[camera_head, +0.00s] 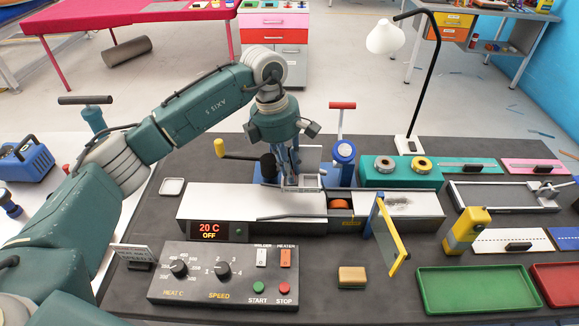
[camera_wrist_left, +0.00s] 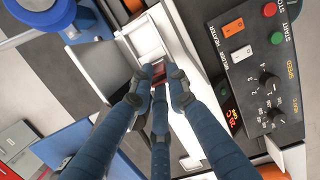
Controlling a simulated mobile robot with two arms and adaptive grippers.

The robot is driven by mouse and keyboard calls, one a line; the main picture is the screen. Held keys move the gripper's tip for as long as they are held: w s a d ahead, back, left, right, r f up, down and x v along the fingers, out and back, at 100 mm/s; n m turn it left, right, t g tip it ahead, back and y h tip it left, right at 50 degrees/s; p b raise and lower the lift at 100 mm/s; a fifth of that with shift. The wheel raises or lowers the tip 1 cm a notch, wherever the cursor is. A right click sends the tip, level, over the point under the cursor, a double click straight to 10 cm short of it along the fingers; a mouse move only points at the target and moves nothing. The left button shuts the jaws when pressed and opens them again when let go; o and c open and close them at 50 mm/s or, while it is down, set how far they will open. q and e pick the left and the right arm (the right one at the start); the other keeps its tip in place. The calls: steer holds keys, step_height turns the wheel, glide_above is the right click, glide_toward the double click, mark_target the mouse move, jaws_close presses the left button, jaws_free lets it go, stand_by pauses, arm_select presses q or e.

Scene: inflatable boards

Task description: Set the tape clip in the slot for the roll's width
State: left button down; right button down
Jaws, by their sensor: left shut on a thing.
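My left gripper (camera_head: 288,182) points down over the light guide with slots (camera_head: 309,182) on the welding machine (camera_head: 250,201). In the left wrist view its blue fingers (camera_wrist_left: 160,78) are closed together on a small dark reddish piece, probably the tape clip (camera_wrist_left: 159,70); the fingers hide most of it. The piece is at the near end of the pale slotted guide (camera_wrist_left: 147,40). I cannot tell whether it sits in a slot or just above. An orange roll (camera_head: 339,204) shows in the machine's gap. My right gripper is not in view.
Tape rolls sit on a teal block (camera_head: 400,180). A lamp (camera_head: 405,142) stands behind. A green tray (camera_head: 476,290) is empty.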

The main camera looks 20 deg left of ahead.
arm_select(q)
steer(key=shift+f, duration=0.1)
steer(key=c, duration=1.9)
jaws_free()
steer(key=shift+o, duration=1.3)
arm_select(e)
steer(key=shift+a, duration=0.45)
